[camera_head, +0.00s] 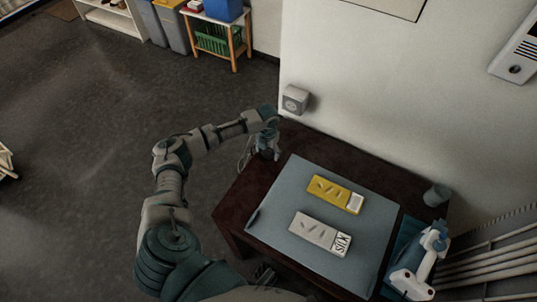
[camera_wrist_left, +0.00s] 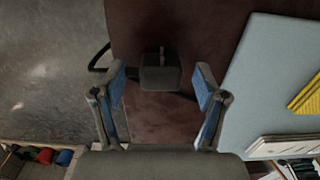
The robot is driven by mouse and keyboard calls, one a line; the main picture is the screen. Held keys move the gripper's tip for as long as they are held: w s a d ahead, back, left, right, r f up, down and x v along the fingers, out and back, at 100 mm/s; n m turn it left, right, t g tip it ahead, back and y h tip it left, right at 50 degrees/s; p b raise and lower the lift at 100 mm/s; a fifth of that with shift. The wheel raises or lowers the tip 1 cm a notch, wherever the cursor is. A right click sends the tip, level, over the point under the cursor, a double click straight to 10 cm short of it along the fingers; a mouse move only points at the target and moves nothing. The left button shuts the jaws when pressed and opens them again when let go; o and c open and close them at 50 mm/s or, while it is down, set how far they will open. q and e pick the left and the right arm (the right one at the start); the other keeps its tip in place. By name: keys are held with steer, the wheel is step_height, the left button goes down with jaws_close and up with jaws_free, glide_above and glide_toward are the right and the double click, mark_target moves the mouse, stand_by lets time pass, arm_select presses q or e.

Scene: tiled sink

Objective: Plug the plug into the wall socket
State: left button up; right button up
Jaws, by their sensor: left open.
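The wall socket (camera_head: 295,99) is a grey box with a round face, fixed low on the white wall in the head view. The plug (camera_wrist_left: 160,72) is a dark block with a prong-like tip at the table's left end, with a black cable curving off to its left. My left gripper (camera_head: 268,150) points down over the table corner, below the socket. In the left wrist view its fingers (camera_wrist_left: 161,76) are open, one on each side of the plug. The plug is mostly hidden by the gripper in the head view.
A grey-blue mat (camera_head: 270,217) on the dark table bears a yellow power strip-like block (camera_head: 328,190) and a white one (camera_head: 312,232). A grey cup (camera_head: 436,195) stands at the right. Bare tabletop lies around the plug.

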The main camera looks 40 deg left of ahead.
mark_target(268, 151)
arm_select(q)
steer(key=shift+c, duration=0.3)
steer(key=c, duration=1.1)
arm_select(e)
steer(key=shift+w, duration=0.1)
arm_select(q)
steer(key=shift+r, duration=0.1)
steer(key=shift+r, duration=0.6)
step_height(268, 151, up, 2)
steer(key=shift+w+r+p, duration=0.1)
steer(key=shift+r+p, duration=0.1)
steer(key=shift+p, duration=0.25)
steer(key=s+d, duration=0.3)
steer(key=s, duration=0.1)
steer(key=s+d+r+p, duration=0.1)
steer(key=s+d, duration=0.2)
steer(key=s, duration=0.1)
steer(key=s+d+p, duration=0.1)
steer(key=s+d, duration=0.2)
steer(key=s, duration=0.2)
steer(key=shift+d+r, duration=0.15)
steer(key=shift+d, duration=0.15)
arm_select(e)
step_height(268, 151, down, 9)
steer(key=s, duration=0.1)
steer(key=shift+s+r, duration=0.15)
steer(key=shift+s, duration=0.2)
